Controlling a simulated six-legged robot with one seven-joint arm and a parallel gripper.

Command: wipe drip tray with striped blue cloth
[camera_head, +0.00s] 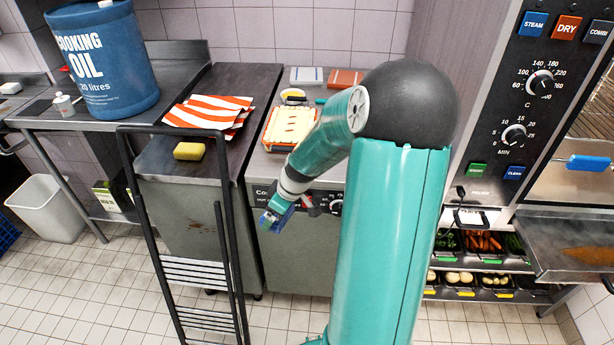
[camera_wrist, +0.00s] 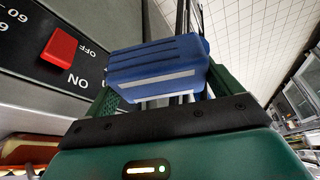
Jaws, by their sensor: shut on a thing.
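My gripper (camera_head: 274,217) hangs low in front of the middle counter in the head view. It is shut on a folded blue cloth (camera_head: 267,219) with a white stripe. In the wrist view the blue cloth (camera_wrist: 155,62) fills the space between the green fingers. The metal drip tray (camera_head: 553,252) juts out under the oven at the far right, with a brown stain (camera_head: 588,256) on it. The gripper and cloth are well to the left of the tray and apart from it.
A black-framed folding step (camera_head: 188,270) stands in front of the left counter. The oven control panel (camera_head: 545,90) is at right, above racks of vegetables (camera_head: 480,241). A red switch (camera_wrist: 60,55) is close to the gripper in the wrist view. A yellow sponge (camera_head: 188,151) lies on the left counter.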

